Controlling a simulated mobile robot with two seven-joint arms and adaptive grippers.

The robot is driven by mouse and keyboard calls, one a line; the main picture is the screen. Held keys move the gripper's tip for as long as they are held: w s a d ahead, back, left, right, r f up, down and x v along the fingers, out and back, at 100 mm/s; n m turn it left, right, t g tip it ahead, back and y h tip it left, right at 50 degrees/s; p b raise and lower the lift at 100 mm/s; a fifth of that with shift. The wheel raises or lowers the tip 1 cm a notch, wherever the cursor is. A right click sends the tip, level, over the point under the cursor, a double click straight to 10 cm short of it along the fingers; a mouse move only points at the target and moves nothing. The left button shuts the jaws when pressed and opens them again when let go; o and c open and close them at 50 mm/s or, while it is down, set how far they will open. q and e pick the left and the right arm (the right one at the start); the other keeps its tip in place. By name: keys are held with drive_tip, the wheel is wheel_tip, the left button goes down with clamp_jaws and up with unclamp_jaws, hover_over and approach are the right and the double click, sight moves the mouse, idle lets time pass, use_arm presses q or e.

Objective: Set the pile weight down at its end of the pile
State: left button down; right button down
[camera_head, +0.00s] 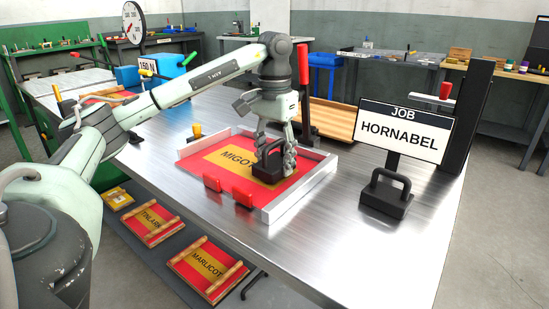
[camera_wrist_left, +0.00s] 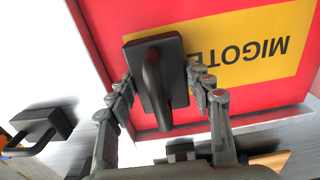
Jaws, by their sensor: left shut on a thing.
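My left gripper (camera_head: 275,160) is shut on a black pile weight (camera_head: 268,173) with a loop handle. The fingers lie on either side of the handle, and the wrist view shows the weight (camera_wrist_left: 152,55) between them. My right gripper is not in view.
A metal-edged frame (camera_head: 305,189) with red blocks (camera_head: 243,197) surrounds the pile. A second black weight (camera_head: 386,198) stands to the right, before the "HORNABEL" job sign (camera_head: 405,131). A wooden tray (camera_head: 333,121) lies behind. The bench's front right is clear.

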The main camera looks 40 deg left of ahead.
use_arm(q)
drive_tip(key=shift+f, duration=0.25)
drive_tip(key=c, duration=0.7)
unclamp_jaws()
drive_tip(key=shift+o, duration=0.6)
drive_tip(key=shift+f, duration=0.1)
wheel_tip(320, 180, up, 12)
drive_tip(key=shift+r, duration=0.1)
